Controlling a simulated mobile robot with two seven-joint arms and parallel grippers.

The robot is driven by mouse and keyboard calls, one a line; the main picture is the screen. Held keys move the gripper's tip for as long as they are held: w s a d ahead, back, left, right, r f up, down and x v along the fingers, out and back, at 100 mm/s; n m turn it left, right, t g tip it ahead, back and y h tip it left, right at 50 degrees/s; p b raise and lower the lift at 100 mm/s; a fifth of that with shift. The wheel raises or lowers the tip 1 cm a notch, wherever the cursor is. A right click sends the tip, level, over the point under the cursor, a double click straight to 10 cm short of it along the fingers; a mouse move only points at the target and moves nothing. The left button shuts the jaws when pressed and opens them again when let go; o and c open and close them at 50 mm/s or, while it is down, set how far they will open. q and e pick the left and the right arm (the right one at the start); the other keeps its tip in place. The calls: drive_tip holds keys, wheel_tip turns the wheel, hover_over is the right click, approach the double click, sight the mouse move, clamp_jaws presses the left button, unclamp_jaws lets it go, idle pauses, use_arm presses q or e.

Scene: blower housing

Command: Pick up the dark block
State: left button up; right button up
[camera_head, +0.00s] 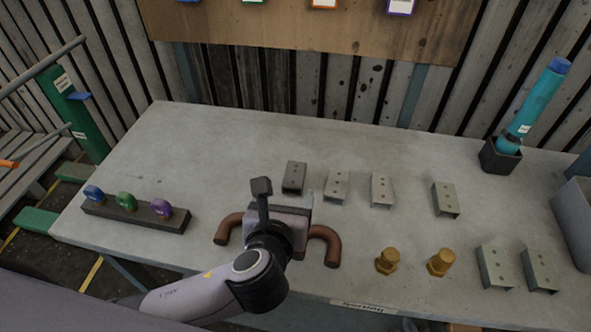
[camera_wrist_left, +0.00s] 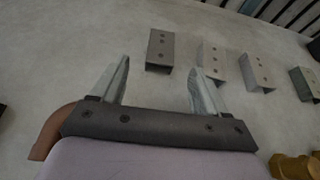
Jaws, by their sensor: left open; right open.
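The dark block (camera_head: 295,177) is a dark grey bracket-like piece with small holes, lying on the grey table, leftmost in a row of similar paler pieces. It also shows in the left wrist view (camera_wrist_left: 160,48), upper middle, beyond the fingertips and roughly in line with the gap between them. My left gripper (camera_head: 283,212) is over the table just in front of the dark block; its fingers (camera_wrist_left: 160,72) are apart with nothing between them. In the head view, the wrist mostly hides the fingers. My right gripper is not in view.
Paler brackets (camera_head: 336,185) stand close to the right of the dark block. Red-brown curved pieces (camera_head: 325,246) flank my left wrist. Gold bolts (camera_head: 387,261) stand front right. A dark rack with coloured knobs (camera_head: 135,214) lies left. The table's back left (camera_head: 200,140) is clear.

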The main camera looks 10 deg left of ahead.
sight(292, 188)
use_arm(q)
drive_tip(key=shift+f+x, duration=0.2)
drive_tip(key=shift+x, duration=1.15)
drive_tip(key=shift+f+x, duration=0.25)
drive_tip(key=shift+x, duration=1.1)
drive_tip(key=shift+s, duration=0.2)
drive_tip(key=c, duration=1.3)
